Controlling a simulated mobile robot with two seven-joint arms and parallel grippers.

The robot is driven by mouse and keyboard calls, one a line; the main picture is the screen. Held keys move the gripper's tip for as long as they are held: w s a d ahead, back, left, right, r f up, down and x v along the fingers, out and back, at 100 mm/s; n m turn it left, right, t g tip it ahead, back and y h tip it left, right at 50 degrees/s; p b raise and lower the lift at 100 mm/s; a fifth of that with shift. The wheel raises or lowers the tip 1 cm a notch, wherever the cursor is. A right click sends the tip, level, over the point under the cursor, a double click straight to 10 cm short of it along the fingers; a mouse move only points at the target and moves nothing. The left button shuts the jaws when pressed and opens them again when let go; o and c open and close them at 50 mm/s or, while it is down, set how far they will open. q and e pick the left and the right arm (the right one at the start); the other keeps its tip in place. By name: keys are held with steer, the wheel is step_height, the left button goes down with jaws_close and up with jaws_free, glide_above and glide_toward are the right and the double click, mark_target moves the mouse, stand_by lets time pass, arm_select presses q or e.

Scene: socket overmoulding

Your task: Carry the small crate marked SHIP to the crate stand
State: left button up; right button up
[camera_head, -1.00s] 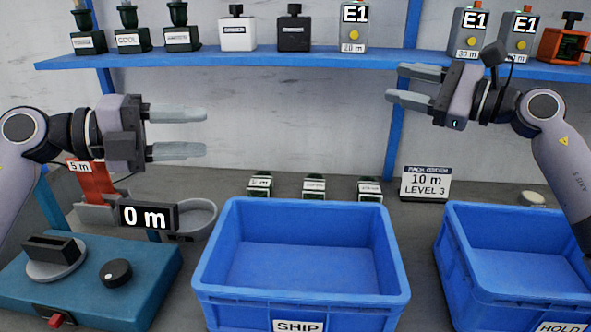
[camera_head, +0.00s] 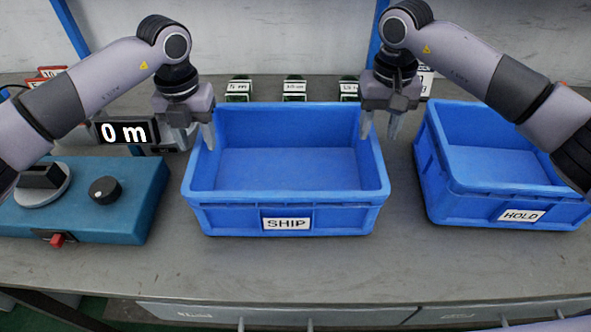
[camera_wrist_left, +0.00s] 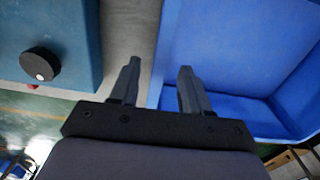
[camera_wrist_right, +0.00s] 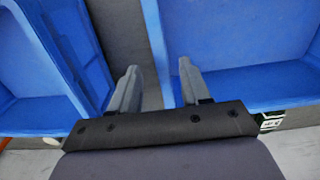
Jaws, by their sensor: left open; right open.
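The blue crate marked SHIP (camera_head: 285,212) stands upright and empty on the grey bench in the middle of the head view. My left gripper (camera_head: 202,142) is open at its left wall. In the left wrist view the fingers (camera_wrist_left: 157,85) lie either side of the wall's rim, one over the bench, one over the crate's inside. My right gripper (camera_head: 380,134) is open at the right wall. In the right wrist view its fingers (camera_wrist_right: 157,85) likewise lie either side of the rim. Neither gripper is closed on the crate. I cannot make out a crate stand.
A blue crate marked HOLD (camera_head: 520,215) stands close on the right, with a narrow gap. A teal device (camera_head: 125,205) with a black knob is on the left, beside a 0 m display (camera_head: 123,131). Small labelled blocks (camera_head: 294,88) stand behind. The bench in front is clear.

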mark_target(203, 162)
arm_select(q)
steer(key=shift+a, duration=0.1)
arm_select(e)
steer(key=shift+a, duration=0.1)
arm_select(q)
steer(key=shift+f, duration=3.6)
arm_select(e)
steer(key=shift+f, duration=3.6)
arm_select(q)
jaws_close()
arm_select(e)
jaws_close()
arm_select(q)
steer(key=shift+r, duration=0.1)
arm_select(e)
steer(key=shift+r, duration=0.1)
